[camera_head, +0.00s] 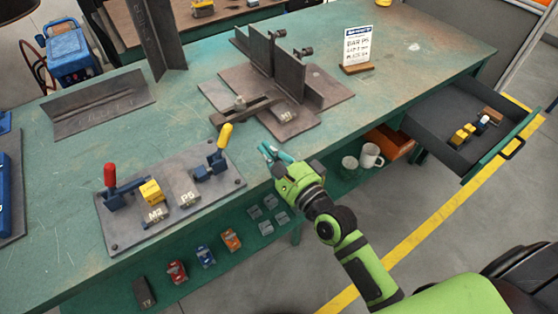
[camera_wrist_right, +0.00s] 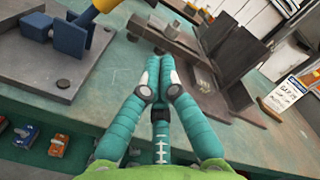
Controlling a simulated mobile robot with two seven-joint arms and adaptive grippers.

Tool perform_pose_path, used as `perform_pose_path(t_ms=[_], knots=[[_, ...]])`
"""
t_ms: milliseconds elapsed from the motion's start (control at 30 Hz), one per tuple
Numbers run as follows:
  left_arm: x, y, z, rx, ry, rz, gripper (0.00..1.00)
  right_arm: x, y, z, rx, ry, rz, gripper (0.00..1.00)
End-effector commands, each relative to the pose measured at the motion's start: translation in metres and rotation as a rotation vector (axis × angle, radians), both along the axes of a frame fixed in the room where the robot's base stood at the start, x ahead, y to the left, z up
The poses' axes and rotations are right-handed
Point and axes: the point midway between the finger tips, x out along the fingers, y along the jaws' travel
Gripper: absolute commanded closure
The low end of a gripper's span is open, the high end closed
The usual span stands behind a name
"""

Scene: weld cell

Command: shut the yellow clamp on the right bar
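The yellow-handled clamp (camera_head: 224,136) has a blue body and stands at the right end of a grey fixture plate (camera_head: 140,233); its handle points up at a slant. It also shows in the wrist view (camera_wrist_right: 70,36), with its handle partly cut off. A block marked P5 (camera_head: 187,199) sits beside it on the plate. My right gripper (camera_head: 268,152) is just right of the plate, apart from the clamp. Its teal fingers lie together with nothing between them in the wrist view (camera_wrist_right: 160,62). My left gripper is out of view.
A red-handled clamp (camera_head: 110,178), a yellow block (camera_head: 151,192) and a block marked M3 (camera_head: 156,214) are on the plate's left part. A welded assembly on a base plate (camera_head: 325,92) stands behind my right gripper. A sign (camera_head: 357,47) and an open drawer (camera_head: 440,125) are further right.

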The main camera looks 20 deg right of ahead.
Motion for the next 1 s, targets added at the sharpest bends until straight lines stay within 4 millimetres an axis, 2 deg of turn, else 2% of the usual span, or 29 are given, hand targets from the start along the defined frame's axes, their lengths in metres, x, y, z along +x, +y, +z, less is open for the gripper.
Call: perform_pose_path(t_ms=[33, 167, 300, 433, 1000], knots=[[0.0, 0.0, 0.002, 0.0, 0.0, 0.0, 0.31, 0.012, 0.004, 0.003, 0.001, -0.003, 0.0, 1.0], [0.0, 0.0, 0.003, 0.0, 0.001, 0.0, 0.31, 0.036, 0.012, 0.003, 0.001, -0.002, 0.0, 1.0], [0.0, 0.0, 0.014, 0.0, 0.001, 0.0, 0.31, 0.031, 0.033, 0.014, 0.003, 0.002, 0.001, 1.0], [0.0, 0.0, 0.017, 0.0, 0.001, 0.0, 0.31, 0.03, 0.042, 0.018, 0.001, 0.002, 0.0, 1.0], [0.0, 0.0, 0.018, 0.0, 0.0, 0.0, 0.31, 0.032, 0.046, 0.02, -0.013, -0.002, 0.0, 1.0]])
